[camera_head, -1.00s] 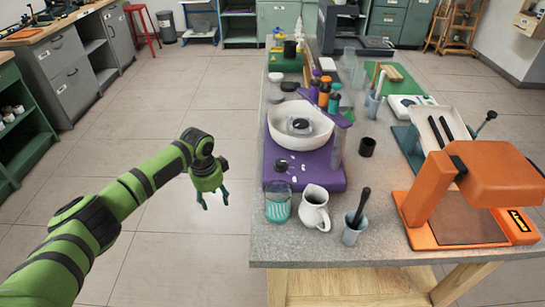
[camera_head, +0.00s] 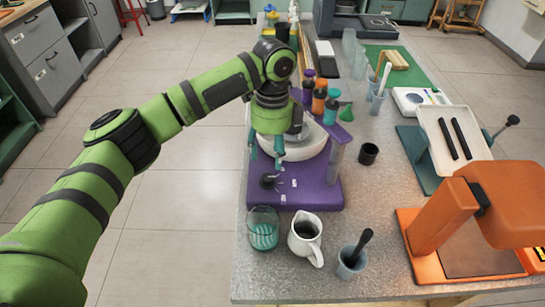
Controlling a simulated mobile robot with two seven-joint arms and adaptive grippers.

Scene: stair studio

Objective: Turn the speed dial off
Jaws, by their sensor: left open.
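The speed dial (camera_head: 268,181) is a small black knob on the front of a purple machine base (camera_head: 315,190), with small white marks beside it. A white bowl (camera_head: 316,152) sits on the base behind the dial. My left gripper (camera_head: 266,157) is open, pointing down with its teal fingertips just above and behind the dial in the picture. I see no clear contact between fingers and dial. The gripper and wrist hide much of the bowl. My right gripper is not in view.
In front of the base stand a glass with teal stripes (camera_head: 263,233), a white pitcher (camera_head: 306,240) and a cup with a black-handled tool (camera_head: 350,262). A small black cup (camera_head: 368,153) is to the right.

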